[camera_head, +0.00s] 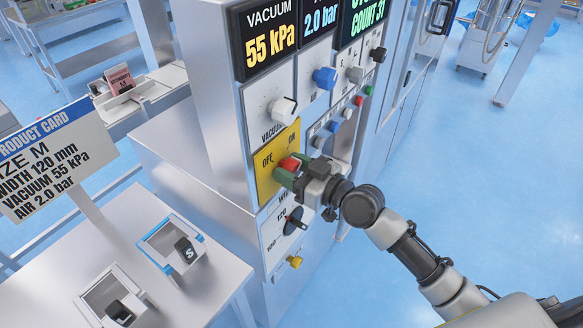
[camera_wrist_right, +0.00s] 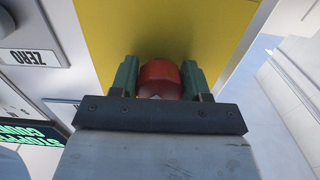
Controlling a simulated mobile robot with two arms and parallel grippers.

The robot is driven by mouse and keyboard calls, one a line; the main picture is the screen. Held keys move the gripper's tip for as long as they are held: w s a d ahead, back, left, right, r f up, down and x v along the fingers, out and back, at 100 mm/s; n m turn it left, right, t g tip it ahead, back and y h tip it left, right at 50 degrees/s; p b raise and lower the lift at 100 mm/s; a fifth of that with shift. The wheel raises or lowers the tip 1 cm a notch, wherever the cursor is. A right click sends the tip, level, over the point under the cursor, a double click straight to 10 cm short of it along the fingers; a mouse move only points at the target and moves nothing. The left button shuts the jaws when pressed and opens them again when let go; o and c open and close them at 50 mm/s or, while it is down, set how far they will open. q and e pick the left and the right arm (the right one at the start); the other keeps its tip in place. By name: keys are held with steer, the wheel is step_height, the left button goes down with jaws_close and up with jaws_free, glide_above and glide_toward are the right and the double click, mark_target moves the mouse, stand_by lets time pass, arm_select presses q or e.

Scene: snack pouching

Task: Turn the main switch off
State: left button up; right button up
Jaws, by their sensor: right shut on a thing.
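The main switch is a red knob (camera_head: 290,164) on a yellow plate (camera_head: 266,184) marked OFF on the left and ON on the right, on the front of the machine cabinet. My right gripper (camera_head: 287,172) is at the knob, with its green fingers on either side. In the right wrist view the red knob (camera_wrist_right: 160,78) sits between the two fingers of the gripper (camera_wrist_right: 160,80), shut on it. The knob's pointer is hidden, so I cannot tell which mark it faces. My left gripper is not in view.
A vacuum knob (camera_head: 283,110), a blue knob (camera_head: 325,77) and several small buttons surround the plate. Below are a black dial (camera_head: 295,220) and a yellow knob (camera_head: 295,262). A product card (camera_head: 55,155) stands over a table with two small bins at left. Open floor lies at right.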

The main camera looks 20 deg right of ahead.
steer(key=shift+f, duration=0.1)
steer(key=n+b, duration=0.3)
steer(key=shift+f, duration=0.1)
steer(key=n+b, duration=0.1)
steer(key=n, duration=0.5)
steer(key=n+b, duration=0.1)
steer(key=n, duration=0.1)
steer(key=shift+d+r+n, duration=0.1)
steer(key=shift+r+n, duration=0.1)
steer(key=shift+n, duration=0.1)
steer(key=n, duration=0.3)
steer(key=shift+n, duration=1.6)
steer(key=o, duration=0.9)
